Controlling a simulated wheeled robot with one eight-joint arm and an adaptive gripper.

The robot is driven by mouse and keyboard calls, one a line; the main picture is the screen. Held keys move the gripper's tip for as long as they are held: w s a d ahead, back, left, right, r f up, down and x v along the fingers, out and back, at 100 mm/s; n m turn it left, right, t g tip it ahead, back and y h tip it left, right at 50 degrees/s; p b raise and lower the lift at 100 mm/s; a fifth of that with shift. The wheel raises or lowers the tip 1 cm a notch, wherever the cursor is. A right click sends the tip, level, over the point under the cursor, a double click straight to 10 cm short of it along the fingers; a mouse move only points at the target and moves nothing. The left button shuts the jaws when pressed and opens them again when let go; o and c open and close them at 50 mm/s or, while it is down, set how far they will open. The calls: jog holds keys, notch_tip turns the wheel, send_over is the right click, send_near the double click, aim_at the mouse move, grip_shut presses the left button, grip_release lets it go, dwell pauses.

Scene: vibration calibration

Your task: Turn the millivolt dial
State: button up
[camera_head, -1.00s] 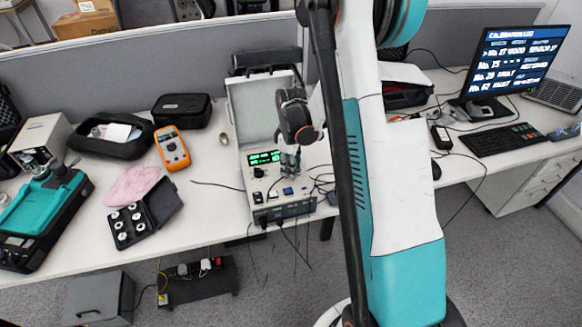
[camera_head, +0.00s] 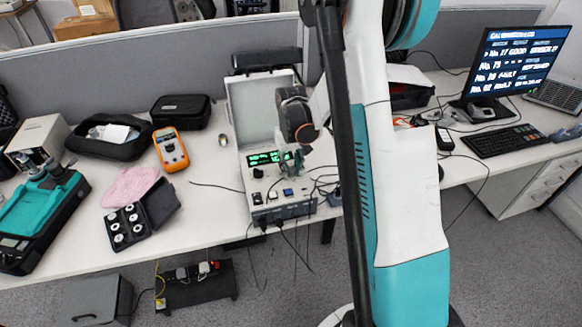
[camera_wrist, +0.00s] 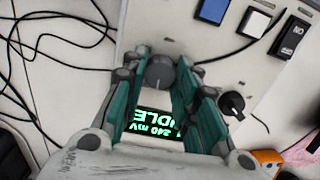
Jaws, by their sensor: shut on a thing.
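The millivolt dial is a round grey knob (camera_wrist: 159,73) on the pale panel of the calibrator (camera_head: 230,110), beside its green-lit display (camera_wrist: 158,121). In the wrist view the display reads "240 mV" and "IDLE", upside down. My gripper (camera_wrist: 158,66) has its teal fingers on both sides of the dial and is shut on it. In the head view my gripper (camera_head: 294,160) is over the right part of the calibrator's panel, and the dial cannot be made out there.
A black knob (camera_wrist: 232,104) sits close to one finger. Blue and white buttons (camera_wrist: 213,10) and a black rocker switch (camera_wrist: 289,38) are on the same panel. Black cables (camera_wrist: 50,40) lie beside the calibrator. An orange multimeter (camera_head: 171,149) lies to its left.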

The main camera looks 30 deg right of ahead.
aim_at(291, 169)
jog(key=m, duration=0.4)
jog(key=shift+m, duration=0.3)
jog(key=shift+m+b, duration=0.4)
jog(key=shift+m, duration=1.2)
jog(key=o, duration=1.1)
jog(key=shift+r, duration=0.1)
notch_tip(291, 169, up, 12)
jog(key=shift+f, duration=0.1)
